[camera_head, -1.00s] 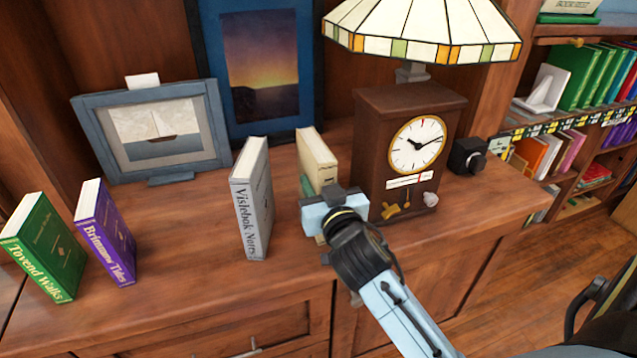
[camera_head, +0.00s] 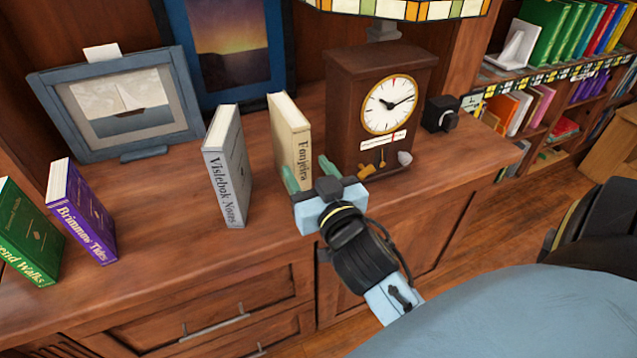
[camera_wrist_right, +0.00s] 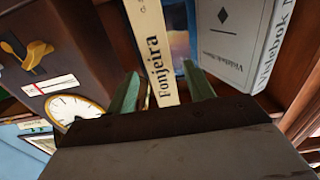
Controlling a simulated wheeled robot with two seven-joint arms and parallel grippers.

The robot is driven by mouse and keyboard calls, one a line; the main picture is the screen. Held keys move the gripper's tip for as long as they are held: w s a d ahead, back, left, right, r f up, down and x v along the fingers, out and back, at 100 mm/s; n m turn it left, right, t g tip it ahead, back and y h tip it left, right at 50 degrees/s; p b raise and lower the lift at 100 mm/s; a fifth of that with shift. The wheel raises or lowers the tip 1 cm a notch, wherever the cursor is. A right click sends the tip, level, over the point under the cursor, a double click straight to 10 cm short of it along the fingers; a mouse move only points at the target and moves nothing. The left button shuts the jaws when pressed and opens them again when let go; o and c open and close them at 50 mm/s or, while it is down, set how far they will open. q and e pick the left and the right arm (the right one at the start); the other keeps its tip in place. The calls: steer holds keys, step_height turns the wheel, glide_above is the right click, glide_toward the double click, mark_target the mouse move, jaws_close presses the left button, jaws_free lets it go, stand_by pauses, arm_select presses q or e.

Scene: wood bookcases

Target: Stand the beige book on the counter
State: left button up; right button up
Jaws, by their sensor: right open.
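The beige book (camera_head: 291,140), with "Fonjeira" on its spine, stands upright on the wooden counter (camera_head: 155,205), between a grey book and the clock. Its spine (camera_wrist_right: 158,50) also shows in the right wrist view, between the two green fingers. My right gripper (camera_head: 309,173) is open, its fingertips at the spine side of the beige book; the wrist view shows a gap on each side of the spine. The gripper hides part of the book's foot in the head view. My left gripper is not in view.
The grey book (camera_head: 226,165) stands left of the beige one. The brown clock (camera_head: 378,110) stands close on the right, under a lamp. Purple (camera_head: 82,212) and green (camera_head: 28,232) books, a framed boat picture (camera_head: 120,105) and a small black object (camera_head: 440,113) are also on the counter.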

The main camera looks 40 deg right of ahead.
steer(key=shift+v, duration=2.1)
